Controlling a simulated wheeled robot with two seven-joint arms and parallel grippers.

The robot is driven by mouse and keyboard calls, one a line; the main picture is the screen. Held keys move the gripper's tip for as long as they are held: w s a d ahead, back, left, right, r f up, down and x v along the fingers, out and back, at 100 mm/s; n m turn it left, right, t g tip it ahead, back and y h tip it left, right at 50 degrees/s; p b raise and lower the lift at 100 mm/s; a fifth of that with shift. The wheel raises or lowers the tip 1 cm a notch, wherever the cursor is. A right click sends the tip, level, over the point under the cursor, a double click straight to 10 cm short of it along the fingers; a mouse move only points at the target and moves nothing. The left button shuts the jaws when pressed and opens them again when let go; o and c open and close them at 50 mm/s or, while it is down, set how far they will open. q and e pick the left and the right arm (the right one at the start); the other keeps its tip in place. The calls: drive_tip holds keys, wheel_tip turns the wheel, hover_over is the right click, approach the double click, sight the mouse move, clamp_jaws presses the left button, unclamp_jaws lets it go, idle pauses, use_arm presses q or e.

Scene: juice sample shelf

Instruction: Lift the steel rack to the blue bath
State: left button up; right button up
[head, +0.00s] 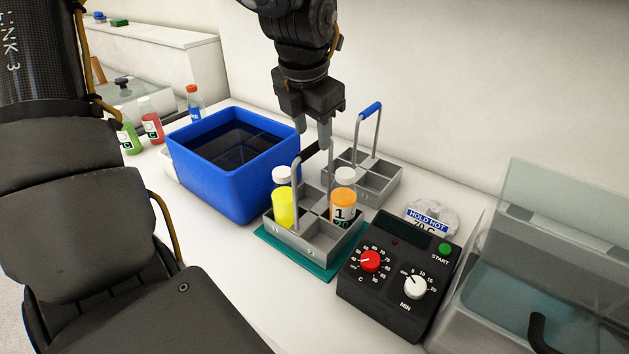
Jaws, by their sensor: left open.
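A grey steel rack (303,244) with a black-gripped handle (311,152) stands upright on a teal mat (276,254). Its compartments hold a yellow bottle (283,205) and an orange bottle (343,205), both white-capped; other compartments look empty. The blue bath (222,190) stands left of the rack, with dark liquid inside. My left gripper (312,138) points down, open, with its fingertips right at the black handle; I cannot tell whether they touch it. My right gripper is not in view.
An empty-looking second rack (386,197) with a blue handle stands just behind. A black control box (393,290) is at front right, beside a clear-walled tank (530,260). Several bottles, including a red one (152,124), stand behind the bath.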

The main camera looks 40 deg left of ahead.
sight(313, 145)
use_arm(q)
drive_tip(key=shift+s+f, duration=0.1)
drive_tip(key=shift+f, duration=0.05)
drive_tip(key=p+x, duration=0.1)
drive_tip(key=x, duration=0.4)
drive_tip(key=shift+c, duration=0.4)
clamp_jaws()
